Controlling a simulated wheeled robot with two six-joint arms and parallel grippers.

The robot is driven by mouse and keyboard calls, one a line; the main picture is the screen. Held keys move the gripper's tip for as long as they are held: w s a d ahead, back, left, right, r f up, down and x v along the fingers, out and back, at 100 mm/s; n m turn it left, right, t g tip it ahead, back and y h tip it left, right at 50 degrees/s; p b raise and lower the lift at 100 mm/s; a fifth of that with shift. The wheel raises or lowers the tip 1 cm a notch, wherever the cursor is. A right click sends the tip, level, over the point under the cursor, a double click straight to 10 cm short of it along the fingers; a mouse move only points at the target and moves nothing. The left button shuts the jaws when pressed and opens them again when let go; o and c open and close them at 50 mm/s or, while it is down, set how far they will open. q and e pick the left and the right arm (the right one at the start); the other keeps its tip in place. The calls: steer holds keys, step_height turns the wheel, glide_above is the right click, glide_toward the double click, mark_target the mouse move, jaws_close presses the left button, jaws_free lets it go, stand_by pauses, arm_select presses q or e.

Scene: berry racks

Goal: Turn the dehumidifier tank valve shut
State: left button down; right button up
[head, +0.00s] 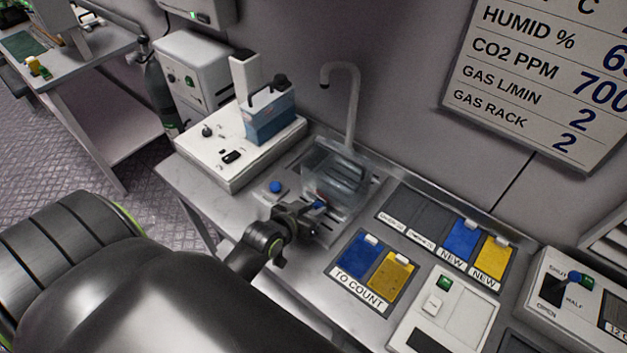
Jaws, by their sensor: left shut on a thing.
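A clear, see-through tank (338,176) stands on the grated sink area under the curved tap. My left gripper (312,213) is at the near side of the tank, its jaws shut on a small blue part (320,205) low on the tank's front, which looks like its valve. The jaws hide most of that part, so its turn angle cannot be told. My right gripper is not in view.
A blue round knob (275,187) sits left of the tank. A white unit (235,140) with a blue bottle (269,115) stands behind left. Blue and yellow cards (377,271) lie in trays to the right. A box (570,300) marked shut, half and open is far right.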

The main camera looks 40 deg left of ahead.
arm_select(q)
steer(key=shift+a+f+n+h, duration=0.1)
steer(key=shift+a+n+h, duration=0.05)
steer(key=shift+n+h, duration=0.45)
steer(key=shift+a+f+n+h+b, duration=0.1)
steer(key=shift+f+n+h+b, duration=0.05)
steer(key=shift+n+h+b, duration=0.4)
steer(key=shift+a+n+h+b, duration=0.1)
steer(key=shift+n+h+b, duration=0.65)
steer(key=shift+b, duration=0.35)
steer(key=shift+n+h+b, duration=0.4)
steer(key=shift+b, duration=0.15)
steer(key=c, duration=1.5)
jaws_free()
